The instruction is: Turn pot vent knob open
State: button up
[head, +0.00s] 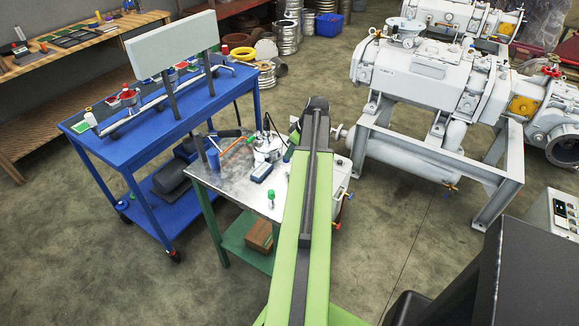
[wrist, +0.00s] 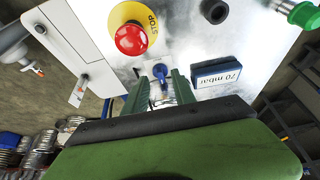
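In the wrist view a small blue knob (wrist: 161,72) sits on a white plate and seems to be the vent knob. My gripper (wrist: 158,78) has its two green fingers apart, one on each side of the knob's lower part. I see no clear contact, and the depth between fingers and knob is hard to tell. In the head view a silvery pot (head: 268,149) stands on the metal-topped table (head: 232,185), left of my arm. My gripper and the knob cannot be made out there.
A blue "70 mbar" display (wrist: 222,74) lies close right of the fingers. A red STOP button (wrist: 131,39) on yellow stands up at the upper left. A green-ended fitting (wrist: 304,14) is at the upper right. A blue cart (head: 140,135) stands left, white pump machinery (head: 425,75) right.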

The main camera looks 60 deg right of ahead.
aim_at(290, 162)
jog(key=b+x, duration=0.1)
jog(key=x, duration=0.2)
jog(key=shift+r, duration=0.1)
jog(key=shift+s+r, duration=0.1)
jog(key=shift+s, duration=0.05)
grip_shut()
jog(key=shift+a, duration=0.1)
